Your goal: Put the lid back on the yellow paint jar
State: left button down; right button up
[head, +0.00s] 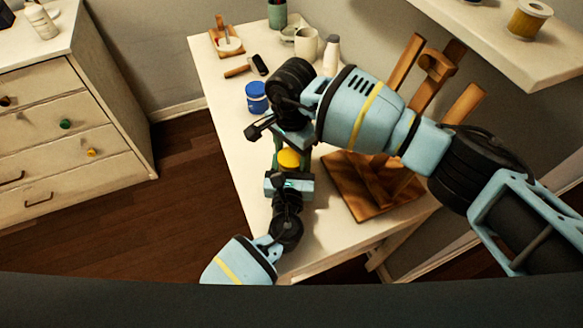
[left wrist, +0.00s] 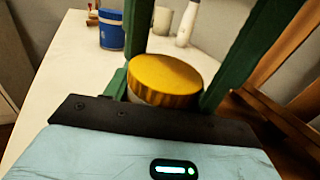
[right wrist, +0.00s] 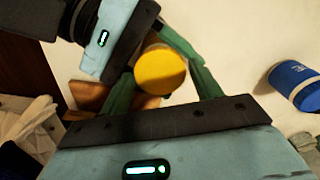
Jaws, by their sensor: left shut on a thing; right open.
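The yellow paint jar shows mostly as its round yellow lid (head: 289,158), near the front part of the white table. In the left wrist view the yellow lid (left wrist: 165,78) sits level on top of a pale jar body (left wrist: 148,97). My left gripper (head: 289,172) is shut on the jar, with green fingers on both sides. My right gripper (head: 290,148) is open just behind the jar. In the right wrist view the lid (right wrist: 160,70) lies between its spread fingers, with no clear grip. Whether the lid is fully seated is hidden.
A blue jar (head: 256,97) stands behind on the white table (head: 225,70). A wooden easel (head: 370,190) stands close on the right. A brush (head: 245,68), mug (head: 305,46) and white bottle (head: 331,55) are at the back. A drawer cabinet (head: 60,110) is left.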

jog(key=shift+c, duration=0.3)
jog(key=c, duration=0.7)
jog(key=o, duration=1)
jog(key=shift+o, duration=0.2)
jog(key=shift+r, duration=0.1)
jog(key=shift+r, duration=2.15)
